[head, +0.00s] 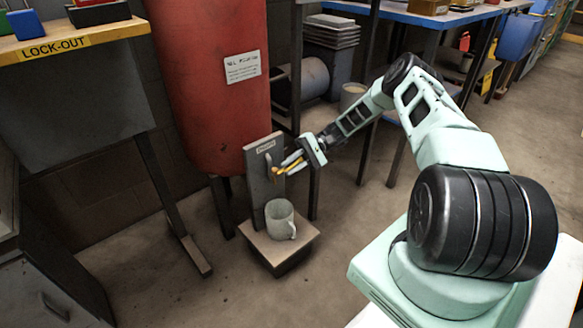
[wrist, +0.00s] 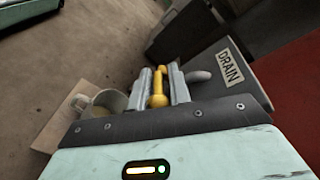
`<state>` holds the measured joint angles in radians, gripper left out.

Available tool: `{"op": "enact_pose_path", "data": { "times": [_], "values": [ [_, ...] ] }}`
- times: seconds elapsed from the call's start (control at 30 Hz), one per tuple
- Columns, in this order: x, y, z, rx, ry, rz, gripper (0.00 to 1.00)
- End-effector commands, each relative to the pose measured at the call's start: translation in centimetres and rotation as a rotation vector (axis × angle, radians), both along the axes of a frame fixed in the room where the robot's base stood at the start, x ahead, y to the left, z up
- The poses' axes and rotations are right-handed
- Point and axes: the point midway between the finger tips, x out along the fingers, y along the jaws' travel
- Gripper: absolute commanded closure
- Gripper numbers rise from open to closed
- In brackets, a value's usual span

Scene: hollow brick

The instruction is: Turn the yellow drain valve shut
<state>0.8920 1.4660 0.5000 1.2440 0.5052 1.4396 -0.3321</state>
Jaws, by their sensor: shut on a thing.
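The yellow drain valve handle (head: 288,167) sits at the front of a grey upright panel (head: 262,160) with a white label. In the wrist view the yellow handle (wrist: 158,88) lies between my two grey fingers, and the label reads DRAIN (wrist: 230,67). My gripper (head: 297,161) is shut on the handle; in the wrist view my gripper (wrist: 160,88) hides part of its sides. A grey curved spout (wrist: 198,76) shows beside the right finger. A grey mug (head: 279,222) stands upright below the valve; it also shows in the wrist view (wrist: 108,101).
The mug stands on a low square stand (head: 278,252). A large red tank (head: 212,80) rises behind the panel. A LOCK-OUT bench (head: 75,42) is at the left and a blue-topped bench (head: 400,14) behind my arm. The floor in front is clear.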

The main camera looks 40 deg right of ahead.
Motion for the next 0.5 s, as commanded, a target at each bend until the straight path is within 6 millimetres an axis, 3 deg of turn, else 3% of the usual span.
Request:
{"op": "enact_pose_path", "data": {
  "times": [0.4,0.43,0.47,0.5],
  "values": [
    [-0.09,-0.02,-0.19,0.004,0.003,0.000,1.00],
    [-0.09,-0.01,-0.19,0.004,0.003,0.000,0.75],
    [-0.09,-0.01,-0.19,0.004,0.003,0.000,0.68],
    [-0.08,-0.01,-0.18,0.004,0.003,0.000,0.68]
  ]
}}
